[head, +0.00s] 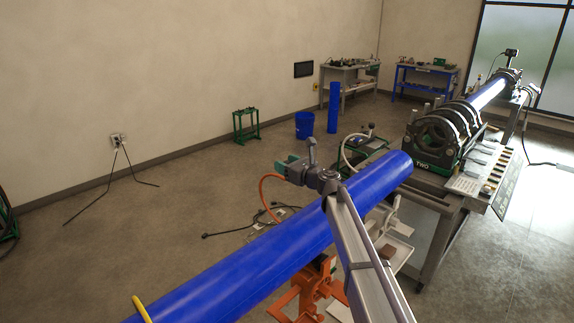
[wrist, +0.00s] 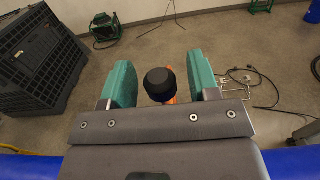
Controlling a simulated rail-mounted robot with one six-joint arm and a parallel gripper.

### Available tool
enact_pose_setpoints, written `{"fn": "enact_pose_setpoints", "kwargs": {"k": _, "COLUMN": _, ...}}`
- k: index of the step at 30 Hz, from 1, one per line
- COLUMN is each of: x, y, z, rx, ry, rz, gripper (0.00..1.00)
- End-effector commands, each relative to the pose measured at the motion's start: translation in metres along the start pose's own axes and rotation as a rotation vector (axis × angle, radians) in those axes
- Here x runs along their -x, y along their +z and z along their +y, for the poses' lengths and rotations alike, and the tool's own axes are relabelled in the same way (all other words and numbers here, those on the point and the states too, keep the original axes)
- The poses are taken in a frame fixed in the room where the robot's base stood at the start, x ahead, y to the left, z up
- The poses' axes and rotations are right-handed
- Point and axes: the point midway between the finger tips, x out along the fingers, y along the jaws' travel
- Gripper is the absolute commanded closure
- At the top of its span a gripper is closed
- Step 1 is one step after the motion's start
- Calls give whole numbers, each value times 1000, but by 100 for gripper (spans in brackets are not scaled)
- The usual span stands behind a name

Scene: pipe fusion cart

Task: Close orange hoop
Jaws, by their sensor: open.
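The orange hoop (head: 265,188) is a thin curved bar rising beside the far side of the long blue pipe (head: 300,235), bending over toward my gripper (head: 284,168). It stands open, not over the pipe. In the wrist view, a black knob (wrist: 159,84) with a bit of orange behind it sits between the two teal jaws of my gripper (wrist: 160,62). The jaws are open, with a gap on both sides of the knob. An orange pipe stand (head: 312,287) is below the pipe, partly hidden by it and by my arm.
A yellow hoop (head: 141,308) lies over the pipe's near end. The fusion machine (head: 440,140) on its cart is at the right. A dark crate (wrist: 38,62) is at the left in the wrist view. Cables (head: 240,228) lie on the floor. The floor at left is mostly clear.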

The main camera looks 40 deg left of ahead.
Motion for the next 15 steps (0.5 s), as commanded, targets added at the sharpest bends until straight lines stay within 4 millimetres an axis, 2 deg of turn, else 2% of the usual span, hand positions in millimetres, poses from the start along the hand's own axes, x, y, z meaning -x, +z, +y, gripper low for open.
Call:
{"fn": "enact_pose_setpoints", "kwargs": {"k": 2, "x": 0, "y": 0, "z": 0, "rx": 0, "ry": 0, "rz": 0, "gripper": 50}}
{"fn": "enact_pose_setpoints", "kwargs": {"k": 15, "x": 0, "y": 0, "z": 0, "rx": 0, "ry": 0, "rz": 0, "gripper": 93}}
